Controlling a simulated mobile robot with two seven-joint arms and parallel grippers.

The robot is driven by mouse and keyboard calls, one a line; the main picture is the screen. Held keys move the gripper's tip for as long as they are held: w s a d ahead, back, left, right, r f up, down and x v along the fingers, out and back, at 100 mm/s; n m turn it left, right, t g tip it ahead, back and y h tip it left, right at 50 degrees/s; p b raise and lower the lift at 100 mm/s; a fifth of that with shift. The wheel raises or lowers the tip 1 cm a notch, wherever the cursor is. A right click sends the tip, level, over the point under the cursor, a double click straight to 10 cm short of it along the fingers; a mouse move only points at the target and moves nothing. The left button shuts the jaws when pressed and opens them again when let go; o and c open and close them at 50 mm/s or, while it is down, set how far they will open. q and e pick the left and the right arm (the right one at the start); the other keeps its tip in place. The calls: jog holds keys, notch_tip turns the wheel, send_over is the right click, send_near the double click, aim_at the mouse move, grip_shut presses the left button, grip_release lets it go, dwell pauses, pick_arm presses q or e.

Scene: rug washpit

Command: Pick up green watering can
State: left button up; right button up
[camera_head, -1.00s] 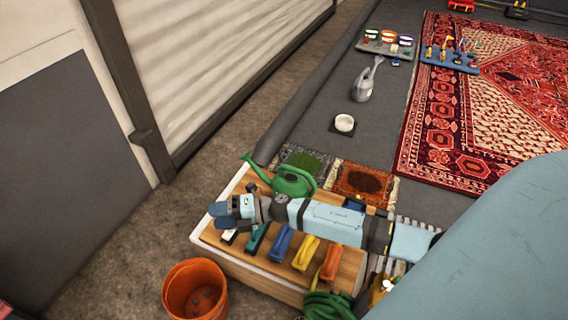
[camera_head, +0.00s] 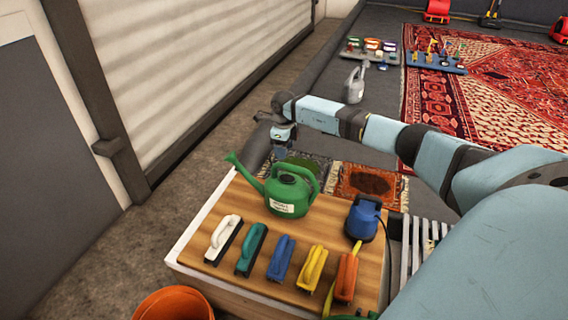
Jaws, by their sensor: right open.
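The green watering can (camera_head: 287,196) stands upright near the back edge of a wooden-topped bench (camera_head: 205,278). Its spout points to the left, and a white label shows on its front. My right gripper (camera_head: 280,152) points down just above and behind the can in the picture, apart from it. It is open and empty; its fingers are small and hard to make out. My left gripper is not in view.
Several handled brushes, including a white one (camera_head: 223,238), stand along the bench front. A blue pump (camera_head: 363,218) stands right of the can. An orange bucket (camera_head: 172,306) is at the bottom. A grey can (camera_head: 354,86) stands farther back, near the red rug (camera_head: 480,100).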

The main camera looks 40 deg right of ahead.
jog(key=b, duration=0.1)
send_over(285, 177)
jog(key=f, duration=0.5)
jog(key=shift+w+a+f, duration=0.1)
jog(key=shift+a, duration=0.1)
notch_tip(285, 177, down, 5)
jog(key=b, duration=0.3)
jog(key=shift+d+r, duration=0.1)
jog(key=shift+r, duration=0.1)
jog(key=shift+f, duration=0.2)
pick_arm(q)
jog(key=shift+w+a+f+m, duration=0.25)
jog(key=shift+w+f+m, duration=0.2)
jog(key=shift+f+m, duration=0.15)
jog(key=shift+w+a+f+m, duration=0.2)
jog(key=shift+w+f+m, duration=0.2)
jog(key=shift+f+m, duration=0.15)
pick_arm(e)
jog(key=shift+r, duration=0.1)
jog(key=c, duration=1)
grip_shut()
jog(key=shift+r, duration=0.1)
